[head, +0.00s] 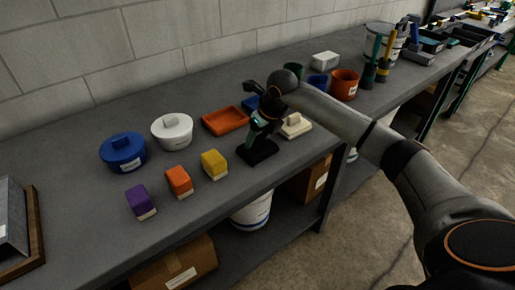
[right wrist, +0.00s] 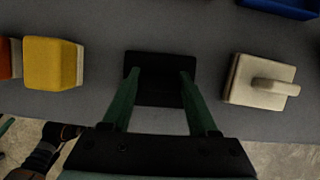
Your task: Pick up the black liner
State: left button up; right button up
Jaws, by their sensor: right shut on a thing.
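The black liner (head: 259,153) is a dark, flat, blocky piece near the front edge of the grey bench. It also shows in the right wrist view (right wrist: 160,93), between and under my fingers. My right gripper (head: 257,138) points down over it and is shut on it. Both green fingers reach its top part in the right wrist view (right wrist: 161,75). The dark surface hides just where the fingers touch. It appears to be at bench height; I cannot tell whether it is clear of the top. My left gripper is not in view.
Yellow (head: 214,164), orange (head: 179,181) and purple (head: 141,201) blocks stand to the left. A beige handled block (right wrist: 262,81) sits close on the right.

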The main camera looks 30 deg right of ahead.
jog(key=c, duration=0.4)
jog(key=shift+o, duration=0.2)
jog(key=shift+r, duration=0.15)
